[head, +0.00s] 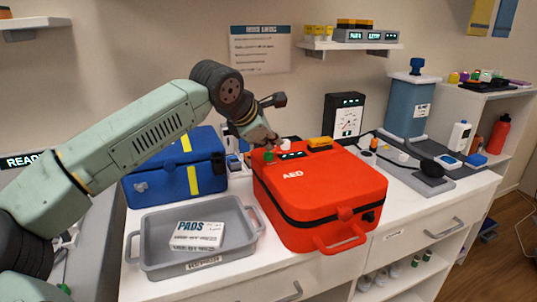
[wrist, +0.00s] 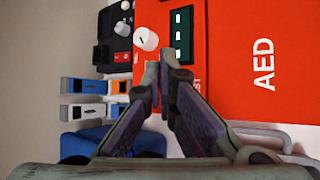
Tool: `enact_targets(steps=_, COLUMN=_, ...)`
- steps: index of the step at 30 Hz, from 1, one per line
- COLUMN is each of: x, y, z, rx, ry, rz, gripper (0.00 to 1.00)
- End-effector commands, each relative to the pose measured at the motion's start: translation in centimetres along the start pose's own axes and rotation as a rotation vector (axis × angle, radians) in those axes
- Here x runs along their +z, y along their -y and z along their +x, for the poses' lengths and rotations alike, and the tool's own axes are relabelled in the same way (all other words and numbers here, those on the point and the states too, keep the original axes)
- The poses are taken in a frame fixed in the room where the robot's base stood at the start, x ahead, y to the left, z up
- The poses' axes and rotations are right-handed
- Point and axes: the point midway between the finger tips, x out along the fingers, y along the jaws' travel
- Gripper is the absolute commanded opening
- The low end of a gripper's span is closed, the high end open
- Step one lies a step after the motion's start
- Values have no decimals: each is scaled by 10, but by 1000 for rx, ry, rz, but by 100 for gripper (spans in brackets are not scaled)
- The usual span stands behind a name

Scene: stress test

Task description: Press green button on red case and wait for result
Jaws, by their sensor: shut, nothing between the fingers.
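The red case (head: 318,190), marked AED, lies closed on the white counter, and its top also fills the right of the wrist view (wrist: 235,75). A green button (head: 269,156) sits near its back left corner, beside a dark display strip (head: 292,155) that also shows in the wrist view (wrist: 182,35). My gripper (head: 273,141) is shut and empty, just above the button. I cannot tell whether it touches it. In the wrist view the fingertips (wrist: 160,72) are together near the case's edge, and I cannot make out the green button there.
A grey tray (head: 152,262) with a PADS packet (head: 197,233) stands front left. A blue case (head: 160,185) with yellow stripes is behind it. A yellow block (head: 320,142) lies at the red case's back edge. A gauge box (head: 346,116) and a blue container (head: 408,105) stand behind right.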

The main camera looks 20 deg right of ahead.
Motion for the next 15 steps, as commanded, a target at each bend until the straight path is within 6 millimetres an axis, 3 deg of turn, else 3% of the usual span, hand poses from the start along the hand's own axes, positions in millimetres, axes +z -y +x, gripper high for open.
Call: enact_targets(steps=15, x=-2, y=2, z=3, rx=0, ry=0, rz=0, gripper=0)
